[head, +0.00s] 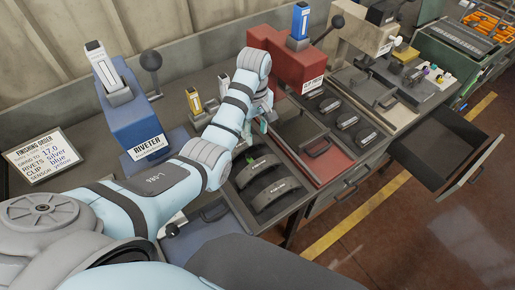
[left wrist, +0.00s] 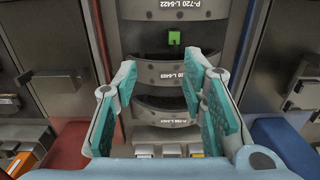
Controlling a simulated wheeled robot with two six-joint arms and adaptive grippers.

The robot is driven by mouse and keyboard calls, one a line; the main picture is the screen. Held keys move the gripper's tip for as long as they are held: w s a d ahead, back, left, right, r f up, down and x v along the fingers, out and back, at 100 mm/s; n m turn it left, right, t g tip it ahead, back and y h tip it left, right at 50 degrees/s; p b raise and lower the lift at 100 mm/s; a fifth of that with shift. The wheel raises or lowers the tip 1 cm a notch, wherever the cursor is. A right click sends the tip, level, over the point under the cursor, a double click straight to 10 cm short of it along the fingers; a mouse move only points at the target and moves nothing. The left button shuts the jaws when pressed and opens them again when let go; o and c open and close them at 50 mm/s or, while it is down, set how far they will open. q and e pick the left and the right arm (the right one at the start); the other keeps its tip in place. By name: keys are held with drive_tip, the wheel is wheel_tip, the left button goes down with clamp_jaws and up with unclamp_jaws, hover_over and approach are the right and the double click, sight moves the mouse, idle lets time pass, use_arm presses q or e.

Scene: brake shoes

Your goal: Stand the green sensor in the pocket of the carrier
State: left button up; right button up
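A small green block, which looks like the green sensor (left wrist: 174,38), stands upright against a dark curved brake shoe in the left wrist view. In the head view a small green spot, probably the same sensor (head: 251,162), shows by the rear brake shoe. The dark tray (head: 240,205) with the brake shoes may be the carrier; I cannot make out its pocket. My left gripper (left wrist: 160,68) is open and empty above the shoes, its teal pads apart, with the sensor beyond its fingertips. In the head view my left gripper (head: 262,118) is partly hidden by its arm. My right gripper is out of view.
A blue riveter (head: 130,110) stands left of my arm and a red machine (head: 285,68) stands behind. A red tray (head: 312,145) lies right of the shoes. An order placard (head: 40,158) is at left. An open drawer (head: 445,150) juts out at right.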

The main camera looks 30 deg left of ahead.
use_arm(q)
hover_over(252, 160)
drive_tip(key=f, duration=0.4)
drive_tip(key=shift+w+d+f, duration=0.15)
drive_tip(key=shift+w+f, duration=0.05)
drive_tip(key=shift+f, duration=0.15)
drive_tip(key=shift+s+f, duration=0.75)
drive_tip(key=shift+s, duration=0.1)
wheel_tip(252, 160, down, 6)
drive_tip(key=shift+w+d+r+b, duration=0.1)
drive_tip(key=shift+w+r+b, duration=0.05)
drive_tip(key=shift+b, duration=0.5)
drive_tip(key=shift+w+f, duration=0.2)
drive_tip(key=shift+w, duration=0.2)
drive_tip(key=shift+s+r, duration=0.1)
drive_tip(key=shift+r, duration=0.05)
drive_tip(key=c, duration=0.6)
drive_tip(key=shift+s+r, duration=0.1)
clamp_jaws()
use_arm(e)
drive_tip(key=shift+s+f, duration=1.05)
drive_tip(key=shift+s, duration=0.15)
